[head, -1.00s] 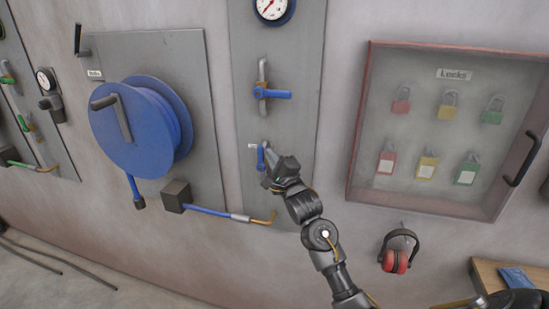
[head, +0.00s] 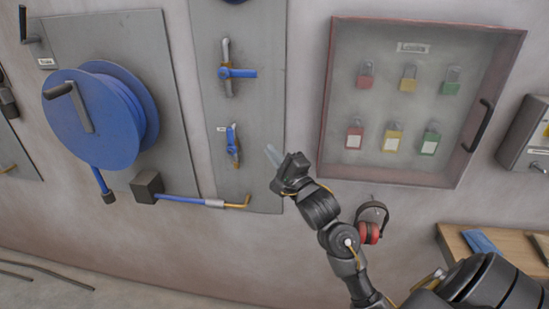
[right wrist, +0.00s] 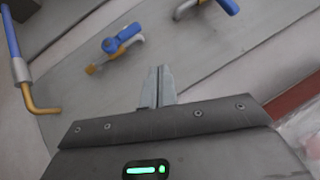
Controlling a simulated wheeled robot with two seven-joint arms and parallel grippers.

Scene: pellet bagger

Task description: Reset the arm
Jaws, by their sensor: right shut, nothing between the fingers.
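My right arm comes in from the lower right in the head view, and its gripper (head: 274,156) is just right of the lower blue valve handle (head: 232,141) on the grey panel. The gripper is shut and empty, apart from the handle. In the right wrist view the two fingertips (right wrist: 159,72) lie together, and the lower blue valve (right wrist: 121,40) is to their left. The lower handle stands upright in the head view. The upper blue valve handle (head: 240,73) points sideways to the right. My left gripper does not show.
A blue hose reel (head: 85,125) hangs at left, with a blue pipe with a brass end (head: 190,202) below. A glass-fronted lock cabinet (head: 325,120) is at right. Red ear defenders (head: 369,232) hang under it. A wooden table (head: 452,240) stands at lower right.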

